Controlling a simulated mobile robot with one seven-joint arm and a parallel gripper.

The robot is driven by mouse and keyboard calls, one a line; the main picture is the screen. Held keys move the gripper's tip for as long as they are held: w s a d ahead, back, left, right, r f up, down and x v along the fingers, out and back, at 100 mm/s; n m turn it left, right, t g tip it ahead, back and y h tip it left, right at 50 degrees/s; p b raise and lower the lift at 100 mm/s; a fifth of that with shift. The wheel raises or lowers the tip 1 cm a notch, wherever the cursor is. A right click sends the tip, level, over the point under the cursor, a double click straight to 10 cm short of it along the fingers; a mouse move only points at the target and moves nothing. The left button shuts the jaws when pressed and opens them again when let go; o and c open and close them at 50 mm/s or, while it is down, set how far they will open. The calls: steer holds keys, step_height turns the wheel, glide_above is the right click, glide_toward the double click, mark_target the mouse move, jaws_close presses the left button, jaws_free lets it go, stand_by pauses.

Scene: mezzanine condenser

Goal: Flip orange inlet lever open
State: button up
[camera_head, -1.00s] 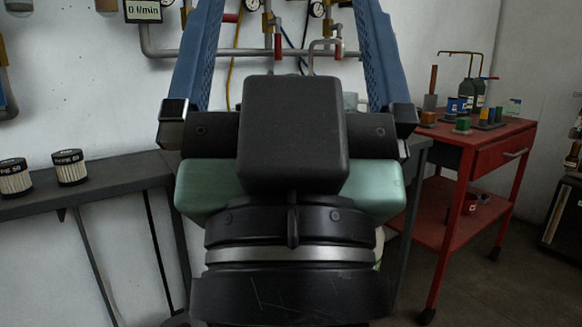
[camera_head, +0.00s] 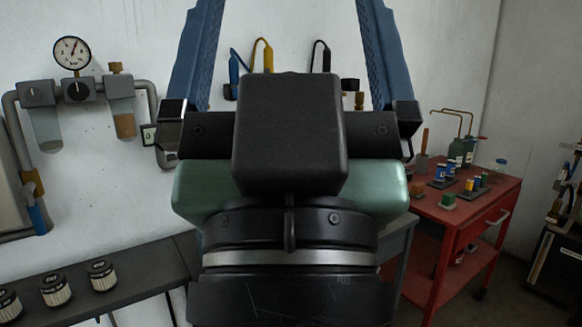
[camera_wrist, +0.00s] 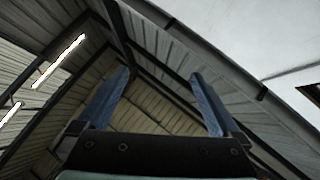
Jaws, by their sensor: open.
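I cannot make out a clearly orange lever in either view. At the left of the head view, a brass-orange fitting (camera_head: 31,183) sits on the grey inlet pipe, with a blue part (camera_head: 39,218) below it. I cannot tell whether this is the inlet lever. My gripper (camera_head: 287,10) has its two blue fingers wide apart and pointing up, with nothing between them. It is right of the fitting and well apart from it. The wrist view shows my gripper (camera_wrist: 160,75) open and empty against the roof. My gripper and wrist hide the middle of the wall.
A pressure gauge (camera_head: 72,53) and filter bowls (camera_head: 122,108) hang on the left wall. Several filter cartridges (camera_head: 103,275) stand on a dark shelf (camera_head: 145,262). A red cart (camera_head: 427,207) with small items stands at the right.

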step_height(320, 180, up, 7)
steer(key=p, duration=0.4)
steer(key=shift+p, duration=0.3)
